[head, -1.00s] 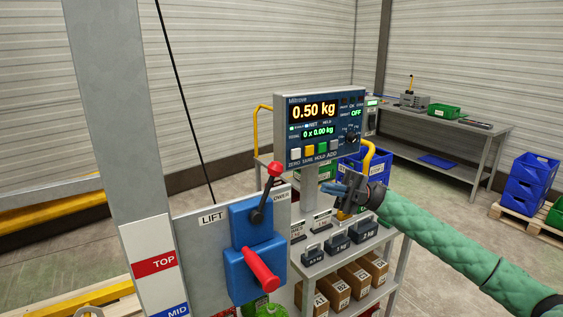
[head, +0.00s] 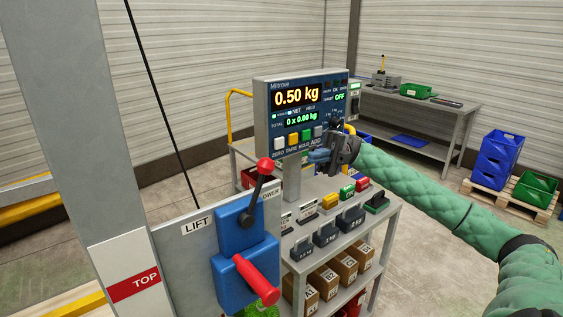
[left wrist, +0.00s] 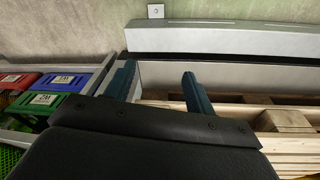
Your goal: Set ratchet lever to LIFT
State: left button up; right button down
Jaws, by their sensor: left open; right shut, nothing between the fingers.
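The ratchet lever (head: 260,189) is a black arm with a red ball knob on a blue housing (head: 238,232). It leans up and to the right, toward the partly hidden LOWER label (head: 272,193) and away from the LIFT label (head: 197,225). A red handle (head: 257,281) sticks out below it. My right gripper (head: 318,160) is shut and empty, in front of the scale display's lower right corner, apart from the lever. My left gripper (left wrist: 162,82) is open and empty in the left wrist view; the lever is not in that view.
The scale display (head: 300,113) reads 0.50 kg. A cart (head: 385,226) behind the housing holds grey weights (head: 326,234), coloured blocks and cardboard boxes (head: 342,268). A grey post (head: 80,130) stands at left. Wooden slats (left wrist: 290,142) lie below my left gripper.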

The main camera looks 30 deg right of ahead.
pick_arm(q)
jog(key=s+a+f+p, duration=0.2)
jog(key=s+f+p, duration=0.1)
jog(key=f, duration=0.7)
jog(key=s+a+f+p, duration=0.3)
jog(key=f+p, duration=0.1)
jog(key=f, duration=0.6)
jog(key=shift+a+t+y, duration=0.15)
jog(key=shift+t+y, duration=0.15)
pick_arm(e)
jog(key=x, duration=1.3)
jog(key=shift+s+a+r, duration=0.1)
